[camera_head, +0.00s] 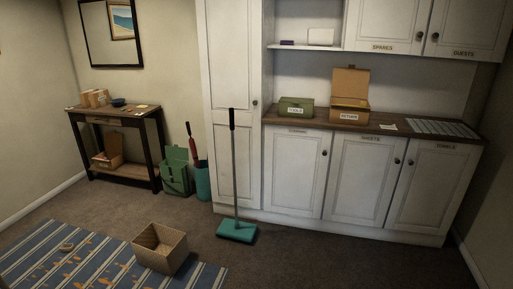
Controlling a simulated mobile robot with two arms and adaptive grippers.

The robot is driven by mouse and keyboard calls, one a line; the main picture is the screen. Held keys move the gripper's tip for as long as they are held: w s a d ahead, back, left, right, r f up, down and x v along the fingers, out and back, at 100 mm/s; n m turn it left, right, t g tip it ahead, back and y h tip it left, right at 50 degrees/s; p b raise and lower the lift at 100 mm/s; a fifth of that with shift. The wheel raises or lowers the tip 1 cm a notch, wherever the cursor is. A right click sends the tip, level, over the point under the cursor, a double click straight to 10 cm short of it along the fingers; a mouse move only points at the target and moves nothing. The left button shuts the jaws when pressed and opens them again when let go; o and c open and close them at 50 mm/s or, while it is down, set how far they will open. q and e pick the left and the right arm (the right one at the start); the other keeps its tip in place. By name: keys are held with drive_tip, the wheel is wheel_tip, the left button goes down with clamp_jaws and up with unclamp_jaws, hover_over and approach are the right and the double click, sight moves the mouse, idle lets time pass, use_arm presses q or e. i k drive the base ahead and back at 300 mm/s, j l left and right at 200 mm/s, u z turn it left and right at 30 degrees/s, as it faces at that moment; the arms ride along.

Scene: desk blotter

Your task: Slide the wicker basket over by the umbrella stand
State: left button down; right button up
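The wicker basket (161,249) is a square, open-topped tan box. It sits on the blue striped rug (50,243) at the bottom of the head view, left of centre, and looks empty inside. The umbrella stand (203,181) is a teal bin against the back wall, beside the tall white cupboard. A red folded umbrella (193,148) with a dark handle stands up out of it. The basket and the stand are well apart, with bare carpet between them. Neither of my grippers shows in this view.
A teal floor sweeper (236,232) with an upright handle stands right of the basket. A green box-like item (176,172) stands left of the umbrella stand, near the dark console table (115,116). White cupboards (300,170) line the right. Carpet (190,217) before the stand is clear.

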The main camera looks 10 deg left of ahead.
sight(164, 249)
drive_tip(key=i+u, duration=0.3)
drive_tip(key=i, duration=0.3)
drive_tip(key=i+l+u, duration=0.1)
drive_tip(key=i+u, duration=0.25)
drive_tip(key=i, duration=0.2)
drive_tip(key=i+l+u, duration=0.3)
drive_tip(key=i, duration=0.3)
